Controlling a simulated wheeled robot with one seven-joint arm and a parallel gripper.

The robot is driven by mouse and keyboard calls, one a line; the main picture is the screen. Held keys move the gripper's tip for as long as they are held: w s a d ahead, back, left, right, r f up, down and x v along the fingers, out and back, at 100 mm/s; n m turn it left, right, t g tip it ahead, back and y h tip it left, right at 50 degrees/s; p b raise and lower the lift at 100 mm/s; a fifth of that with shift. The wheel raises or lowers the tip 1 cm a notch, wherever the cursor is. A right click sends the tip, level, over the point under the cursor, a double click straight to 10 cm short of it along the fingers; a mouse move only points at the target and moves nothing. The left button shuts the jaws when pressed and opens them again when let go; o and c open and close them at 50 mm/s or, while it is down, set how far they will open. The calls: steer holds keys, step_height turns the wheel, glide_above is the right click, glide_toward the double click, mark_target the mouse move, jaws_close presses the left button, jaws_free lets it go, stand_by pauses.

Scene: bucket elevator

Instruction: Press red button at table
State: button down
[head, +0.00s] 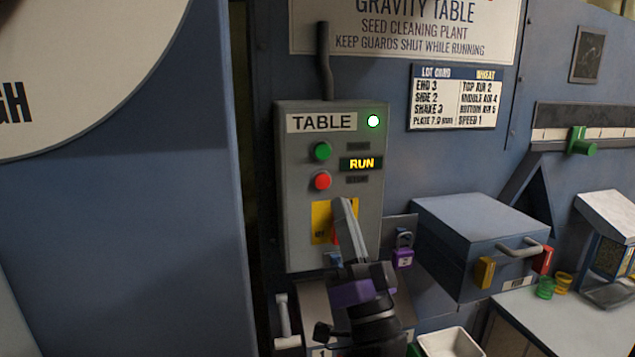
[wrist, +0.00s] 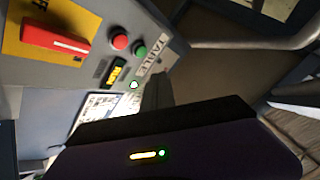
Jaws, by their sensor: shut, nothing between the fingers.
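The grey control box labelled TABLE (head: 292,190) is on the blue wall in the head view. Its red button (head: 322,181) sits below a green button (head: 322,151), left of a lit RUN display (head: 361,163). My gripper (head: 343,205) is shut and empty, with its tip just below and right of the red button in the picture. I cannot tell how far it is from the box face. In the wrist view the red button (wrist: 120,41) and green button (wrist: 139,51) show beyond the fingers (wrist: 157,90), apart from them.
A green lamp (head: 373,122) is lit on the box. A yellow plate with a red handle (wrist: 55,38) is below the buttons, partly hidden by my gripper in the head view. A purple padlock (head: 403,250) and a blue drawer box (head: 475,235) are to the right.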

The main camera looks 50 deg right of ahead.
steer(key=shift+w+d+b, duration=0.3)
steer(key=shift+w+d, duration=0.55)
steer(key=shift+w, duration=0.35)
steer(key=shift+w+d+b, duration=0.3)
steer(key=shift+w+d, duration=0.5)
steer(key=shift+w, duration=0.4)
steer(key=shift+w+d+b, duration=0.3)
steer(key=shift+w+d, duration=0.55)
steer(key=shift+w, duration=0.35)
steer(key=shift+w+d, duration=0.1)
steer(key=shift+w, duration=0.05)
steer(key=shift+w+d, duration=0.1)
steer(key=shift+w, duration=0.1)
steer(key=shift+w+d+b, duration=0.3)
steer(key=shift+w+b, duration=0.1)
stand_by(0.3)
steer(key=shift+s+a, duration=0.55)
steer(key=shift+s, duration=0.2)
steer(key=shift+p, duration=0.3)
steer(key=shift+s+a+p, duration=0.25)
steer(key=shift+s+a, duration=0.2)
steer(key=shift+s, duration=0.25)
steer(key=shift+s+a+p, duration=0.25)
steer(key=shift+s+a, duration=0.2)
steer(key=shift+s, duration=0.25)
steer(key=shift+s+a+p, duration=0.25)
steer(key=shift+s+a, duration=0.2)
steer(key=shift+s, duration=0.25)
